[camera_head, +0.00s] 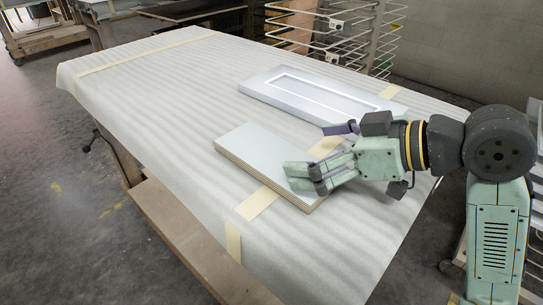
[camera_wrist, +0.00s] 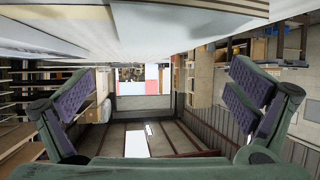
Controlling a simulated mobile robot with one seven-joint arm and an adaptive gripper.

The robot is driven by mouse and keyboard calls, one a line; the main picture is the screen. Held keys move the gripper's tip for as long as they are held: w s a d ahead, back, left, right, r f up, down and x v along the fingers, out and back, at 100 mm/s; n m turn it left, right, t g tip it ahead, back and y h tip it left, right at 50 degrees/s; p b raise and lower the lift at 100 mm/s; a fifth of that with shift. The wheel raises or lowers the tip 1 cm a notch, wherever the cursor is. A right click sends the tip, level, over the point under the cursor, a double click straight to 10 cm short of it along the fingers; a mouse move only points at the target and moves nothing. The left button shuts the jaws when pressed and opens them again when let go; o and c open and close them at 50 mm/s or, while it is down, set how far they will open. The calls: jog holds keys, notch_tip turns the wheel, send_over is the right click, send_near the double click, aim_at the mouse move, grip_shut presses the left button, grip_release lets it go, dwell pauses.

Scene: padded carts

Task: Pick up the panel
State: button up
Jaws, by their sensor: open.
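Two panels lie flat on a padded cart. The nearer panel (camera_head: 250,155) is a pale, plain rectangle with layered brown edges. The farther panel (camera_head: 300,88) is white with a raised frame pattern. Which one the task means, I cannot tell. My gripper (camera_head: 318,150) is open at the right end of the nearer panel, with one finger over its near right corner and the other toward the gap between the panels. The gripper hides part of that end. In the wrist view, both purple-padded fingers (camera_wrist: 162,82) are spread apart with nothing between them; contact with a panel cannot be told.
The cart's pale ribbed cover (camera_head: 160,110) has tan tape strips (camera_head: 257,204) and free room left of the panels. A wire drying rack (camera_head: 350,35) stands behind the cart. A wooden ledge (camera_head: 190,235) runs along its near lower side.

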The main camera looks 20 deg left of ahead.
aim_at(274, 156)
jog(key=shift+f+p+x, duration=0.15)
jog(key=shift+p+x, duration=0.1)
jog(key=shift+x, duration=1.5)
jog(key=shift+f+p+x, duration=0.2)
jog(key=shift+p+x, duration=0.05)
jog(key=shift+x, duration=1.45)
jog(key=shift+d, duration=0.2)
jog(key=shift+c, duration=0.6)
jog(key=c, duration=1.6)
